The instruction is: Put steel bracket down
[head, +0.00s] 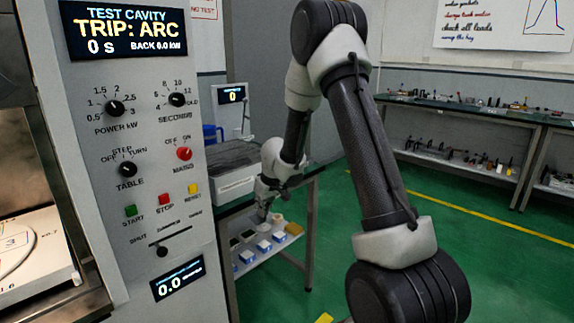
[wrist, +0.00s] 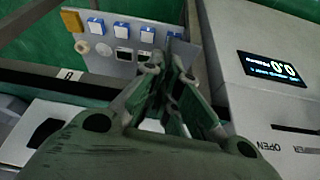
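My gripper (wrist: 168,62) is in the middle of the wrist view, its fingers drawn close together. A small dark grey metal piece, which looks like the steel bracket (wrist: 187,50), shows at the fingertips. Its full shape is hard to make out. In the head view my gripper (head: 264,204) points down beside a grey and white bench unit, above a low pale shelf (head: 262,262). The bracket is too small to tell apart there.
Several blue-and-white blocks (head: 264,246) and an orange-yellow block (head: 294,229) stand on the shelf. The control panel (head: 150,130) reads TRIP: ARC. A box with a display (wrist: 270,68) stands right of my gripper in the wrist view. Green floor (head: 480,220) is open at right.

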